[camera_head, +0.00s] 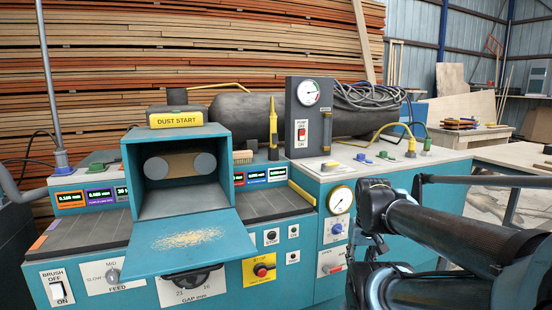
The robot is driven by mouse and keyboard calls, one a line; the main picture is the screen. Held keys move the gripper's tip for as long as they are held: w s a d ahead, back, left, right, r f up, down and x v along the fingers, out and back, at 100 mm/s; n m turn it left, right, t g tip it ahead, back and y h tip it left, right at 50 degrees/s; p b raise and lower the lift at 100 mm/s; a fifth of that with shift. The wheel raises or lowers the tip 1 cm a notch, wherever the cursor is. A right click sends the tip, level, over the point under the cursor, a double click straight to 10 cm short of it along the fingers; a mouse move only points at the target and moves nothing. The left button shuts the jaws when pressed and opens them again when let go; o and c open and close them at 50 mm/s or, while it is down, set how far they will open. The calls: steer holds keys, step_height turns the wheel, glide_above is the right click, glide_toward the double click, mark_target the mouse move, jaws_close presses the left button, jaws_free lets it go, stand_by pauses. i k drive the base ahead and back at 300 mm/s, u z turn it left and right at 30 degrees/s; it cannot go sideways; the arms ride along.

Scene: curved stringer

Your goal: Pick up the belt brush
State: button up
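A small brush-like thing with tan bristles (242,156) sits on top of the teal machine, just right of the open-fronted box; it looks like the belt brush. Its lower part is partly hidden by the box and the displays. My arm comes in from the right edge, and its dark end (372,215) is in front of the machine's right part, well to the right of the brush and apart from it. The fingertips cannot be made out, so I cannot tell whether the gripper is open or shut.
The teal box (180,182) has its flap (190,243) down with sawdust on it. A grey control post (308,118) and a yellow-tipped nozzle (273,130) stand right of the brush. Cables (368,96) lie behind.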

mark_target(240, 157)
steer(key=z, duration=1.65)
steer(key=i, duration=1.3)
steer(key=u, duration=3.2)
steer(key=i, duration=0.15)
steer(key=u, duration=0.15)
